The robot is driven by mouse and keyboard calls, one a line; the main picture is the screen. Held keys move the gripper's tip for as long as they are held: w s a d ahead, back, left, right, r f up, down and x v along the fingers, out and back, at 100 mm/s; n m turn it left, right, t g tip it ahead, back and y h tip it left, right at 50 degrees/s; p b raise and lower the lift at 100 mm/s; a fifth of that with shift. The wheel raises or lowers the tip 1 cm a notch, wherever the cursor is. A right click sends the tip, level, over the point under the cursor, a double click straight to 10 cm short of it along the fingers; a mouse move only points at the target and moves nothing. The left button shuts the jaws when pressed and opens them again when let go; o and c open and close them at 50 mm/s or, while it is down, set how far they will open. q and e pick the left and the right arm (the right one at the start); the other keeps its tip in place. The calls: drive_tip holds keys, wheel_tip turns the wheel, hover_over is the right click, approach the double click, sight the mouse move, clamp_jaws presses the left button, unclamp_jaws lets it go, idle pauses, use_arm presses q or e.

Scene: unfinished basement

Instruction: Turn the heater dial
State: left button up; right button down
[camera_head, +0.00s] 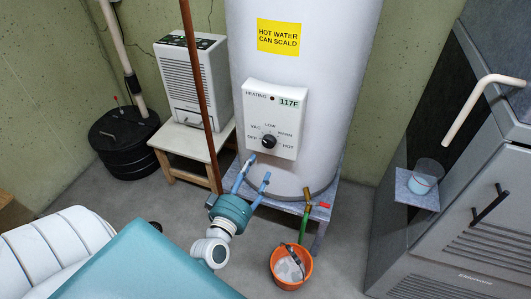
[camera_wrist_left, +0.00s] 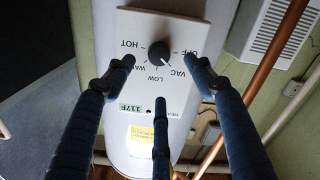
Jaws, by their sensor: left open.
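The heater dial (camera_head: 269,142) is a round black knob on a white control panel (camera_head: 288,103) on the front of the white water heater (camera_head: 300,45). Labels OFF, VAC, LOW, WARM and HOT surround it, and the display reads 117F. In the left wrist view the dial (camera_wrist_left: 160,53) shows upside down, its small white mark seeming to face VAC. My left gripper (camera_head: 258,167) is open and empty, just below and in front of the panel. In the left wrist view its three blue fingers (camera_wrist_left: 160,74) are spread around the dial's outline, apart from it. My right gripper is not in view.
A copper pipe (camera_head: 199,90) rises left of the heater. A dehumidifier (camera_head: 193,80) stands on a wooden stool (camera_head: 180,138) behind it. An orange bucket (camera_head: 290,267) sits below the heater's valve (camera_head: 308,196). A grey furnace (camera_head: 460,225) with a small shelf (camera_head: 402,187) stands at right.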

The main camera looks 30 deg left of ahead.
sight(267, 143)
use_arm(q)
drive_tip(key=x, duration=0.3)
drive_tip(key=b+x, duration=0.1)
drive_tip(key=x, duration=0.7)
drive_tip(key=shift+a+r+b, duration=0.1)
drive_tip(key=shift+r+b, duration=0.2)
drive_tip(key=shift+r, duration=0.1)
drive_tip(key=shift+s, duration=0.1)
drive_tip(key=shift+c, duration=0.2)
drive_tip(key=shift+r, duration=0.1)
drive_tip(key=c, duration=1.1)
